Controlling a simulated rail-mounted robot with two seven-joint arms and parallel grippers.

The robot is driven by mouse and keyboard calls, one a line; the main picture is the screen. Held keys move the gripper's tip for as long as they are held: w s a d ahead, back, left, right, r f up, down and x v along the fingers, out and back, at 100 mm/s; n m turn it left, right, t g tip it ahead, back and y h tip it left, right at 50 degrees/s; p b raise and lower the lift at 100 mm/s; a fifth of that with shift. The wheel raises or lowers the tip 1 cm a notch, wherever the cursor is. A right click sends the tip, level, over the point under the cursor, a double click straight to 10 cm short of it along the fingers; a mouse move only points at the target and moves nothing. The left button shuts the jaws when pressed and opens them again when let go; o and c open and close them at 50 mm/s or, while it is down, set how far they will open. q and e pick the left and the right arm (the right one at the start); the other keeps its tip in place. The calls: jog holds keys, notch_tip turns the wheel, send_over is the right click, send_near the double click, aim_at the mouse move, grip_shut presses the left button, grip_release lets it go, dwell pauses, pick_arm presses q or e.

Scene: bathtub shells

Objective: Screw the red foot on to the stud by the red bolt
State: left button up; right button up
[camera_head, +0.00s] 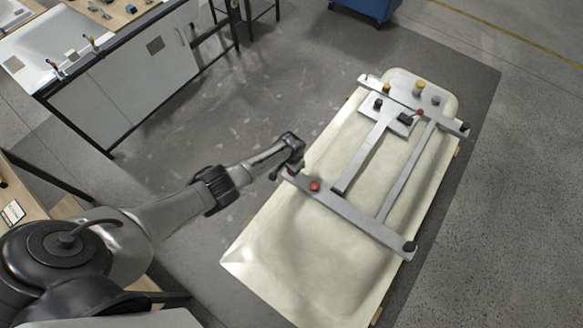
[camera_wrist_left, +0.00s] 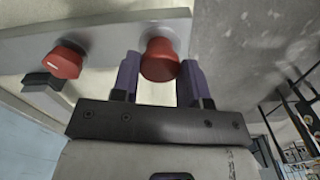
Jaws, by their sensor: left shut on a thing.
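My left gripper (camera_head: 286,170) is at the near left corner of the grey metal frame on the upturned cream tub shell (camera_head: 290,255). In the left wrist view its two purple fingers (camera_wrist_left: 160,78) are shut on the red foot (camera_wrist_left: 160,58), one on each side. The foot's far end is against or very close to the grey bar (camera_wrist_left: 110,38); its stud is hidden. The red bolt (camera_wrist_left: 64,62) sits on the same bar, to the left of the foot. It also shows in the head view (camera_head: 315,186). My right gripper is not in view.
A black foot (camera_head: 410,247) is at the near right corner. Floor left of the shell is clear.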

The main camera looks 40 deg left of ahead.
pick_arm(q)
jog(key=shift+m, duration=0.7)
jog(key=o, duration=1.1)
jog(key=shift+c, duration=0.9)
